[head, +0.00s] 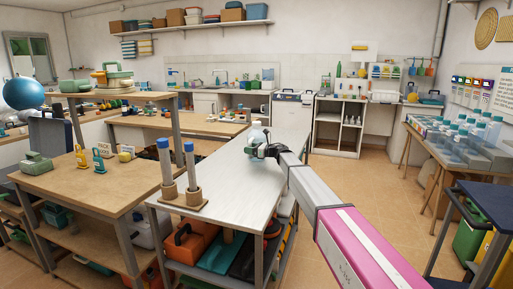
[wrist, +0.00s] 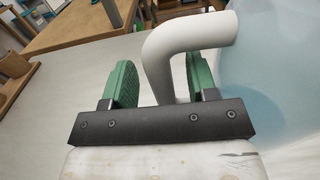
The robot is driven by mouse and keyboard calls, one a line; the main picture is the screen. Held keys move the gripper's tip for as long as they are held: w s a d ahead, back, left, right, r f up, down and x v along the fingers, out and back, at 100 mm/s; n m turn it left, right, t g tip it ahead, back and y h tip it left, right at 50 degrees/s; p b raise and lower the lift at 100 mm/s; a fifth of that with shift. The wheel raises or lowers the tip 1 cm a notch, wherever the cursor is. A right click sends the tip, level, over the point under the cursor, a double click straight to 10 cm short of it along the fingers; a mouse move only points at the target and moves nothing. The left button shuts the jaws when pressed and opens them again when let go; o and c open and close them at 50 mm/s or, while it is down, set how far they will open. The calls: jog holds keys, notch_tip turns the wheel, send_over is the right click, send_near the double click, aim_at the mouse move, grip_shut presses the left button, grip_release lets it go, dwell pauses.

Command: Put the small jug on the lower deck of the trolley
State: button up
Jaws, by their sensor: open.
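The small jug (head: 257,132) stands on the grey-white worktable, partly hidden by my gripper (head: 262,151). In the wrist view its white curved handle (wrist: 160,62) passes between the two green fingers of my gripper (wrist: 159,80), and its pale blue body (wrist: 275,75) fills the right side.
A wooden bench (head: 95,185) stands left. A table of bottles (head: 460,140) stands right. Tiled floor (head: 380,185) lies between.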

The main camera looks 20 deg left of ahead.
jog(key=shift+w+a, duration=0.15)
jog(key=shift+a, duration=0.9)
grip_shut()
dwell(0.5)
jog(key=shift+r, duration=0.1)
